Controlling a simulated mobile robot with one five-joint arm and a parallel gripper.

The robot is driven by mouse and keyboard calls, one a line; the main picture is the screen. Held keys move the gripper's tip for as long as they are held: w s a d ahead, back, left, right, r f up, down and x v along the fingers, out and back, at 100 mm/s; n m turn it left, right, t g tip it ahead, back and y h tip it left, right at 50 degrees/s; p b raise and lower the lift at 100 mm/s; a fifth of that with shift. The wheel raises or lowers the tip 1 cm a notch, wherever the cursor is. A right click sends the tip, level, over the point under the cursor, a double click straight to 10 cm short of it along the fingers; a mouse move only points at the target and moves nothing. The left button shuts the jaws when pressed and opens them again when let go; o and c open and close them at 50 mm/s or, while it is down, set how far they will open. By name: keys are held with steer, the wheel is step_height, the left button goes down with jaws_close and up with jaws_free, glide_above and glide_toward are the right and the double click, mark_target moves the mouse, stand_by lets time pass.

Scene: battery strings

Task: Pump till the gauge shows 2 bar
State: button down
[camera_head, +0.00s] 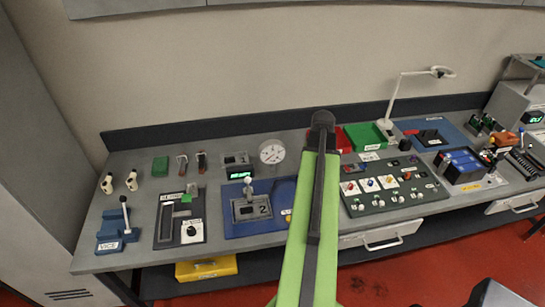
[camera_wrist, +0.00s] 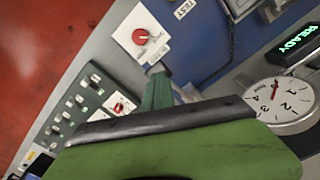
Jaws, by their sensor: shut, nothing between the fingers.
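The round white gauge (camera_head: 271,151) stands at the back of the bench, left of my green arm. It also shows at the right edge of the wrist view (camera_wrist: 285,106), turned on its side, with numbers and a red needle; I cannot read an exact value. My gripper (camera_wrist: 157,88) shows in the wrist view as a narrow green piece beyond the dark edge of my arm, shut and empty, near a white plate with a red knob (camera_wrist: 140,36). I cannot make out a pump or handle; my arm covers the bench right of the gauge.
A blue board with a lever plate marked 2 (camera_head: 250,208) lies in front of the gauge. A switch panel (camera_head: 395,186) is right of my arm, with a green tray (camera_head: 366,136) behind it. A blue vice (camera_head: 117,229) stands far left.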

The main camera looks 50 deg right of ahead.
steer(key=shift+s+a+f+b, duration=0.1)
steer(key=shift+s+f+b, duration=0.05)
steer(key=shift+f+b, duration=2.1)
steer(key=shift+r+p, duration=0.1)
steer(key=shift+p, duration=0.2)
steer(key=r+p, duration=0.6)
steer(key=w+r+p, duration=0.1)
steer(key=r+p, duration=0.3)
steer(key=shift+d, duration=0.35)
steer(key=shift+f, duration=0.1)
steer(key=shift+f, duration=0.1)
